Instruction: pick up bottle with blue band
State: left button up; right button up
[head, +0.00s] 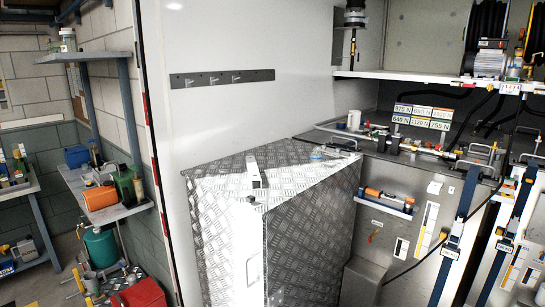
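I cannot pick out a bottle with a blue band for certain. A small pale bottle (67,40) with a light cap stands on the upper left shelf (82,57); its markings are too small to read. A dark green bottle-like container (123,184) stands on the lower left shelf (112,213). Several small bottles or containers (18,165) stand on a table at the far left; a blue band cannot be made out on them. Neither of my grippers shows in the head view.
A tread-plate metal box (310,225) fills the middle foreground. A hook rail (222,78) hangs on the white wall. Blue straps (455,230) run down at the right. An orange cylinder (101,197) lies on the lower shelf. A red box (143,294) and green tank (101,247) stand below.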

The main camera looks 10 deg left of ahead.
aim_at(316, 158)
jog(key=i+l+u, duration=0.25)
jog(key=i+l, duration=0.15)
jog(key=i+l+u, duration=0.3)
jog(key=l, duration=0.2)
jog(key=i+l, duration=0.4)
jog(key=l, duration=0.25)
jog(key=i+l+u, duration=0.1)
jog(key=i+l, duration=0.1)
jog(key=l, duration=0.1)
